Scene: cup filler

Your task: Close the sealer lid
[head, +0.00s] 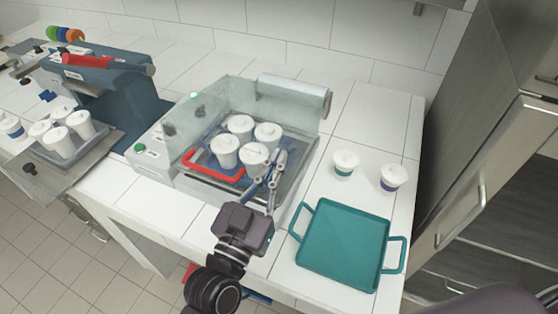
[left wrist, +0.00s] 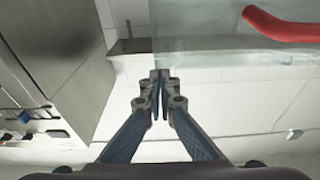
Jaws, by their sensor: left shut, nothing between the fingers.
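The sealer (head: 152,150) stands on the white counter and has a clear lid (head: 205,105) with a red handle (head: 213,174). Several white cups (head: 225,151) sit inside it on a blue holder. How far the lid is tilted is hard to tell through the clear panels. My left gripper (head: 280,158) is at the sealer's right front, beside the cups in the picture, shut and empty. In the left wrist view its fingertips (left wrist: 160,75) meet just below the edge of a clear panel, and the red handle (left wrist: 282,26) is at upper right, apart from them. My right gripper is out of view.
A teal tray (head: 343,249) and two lidded cups (head: 345,163) (head: 392,178) are right of the sealer. A white roll (head: 293,92) is at its back. A dark blue machine (head: 103,82) with more cups stands left. Grey cabinets (head: 490,150) bound the right side.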

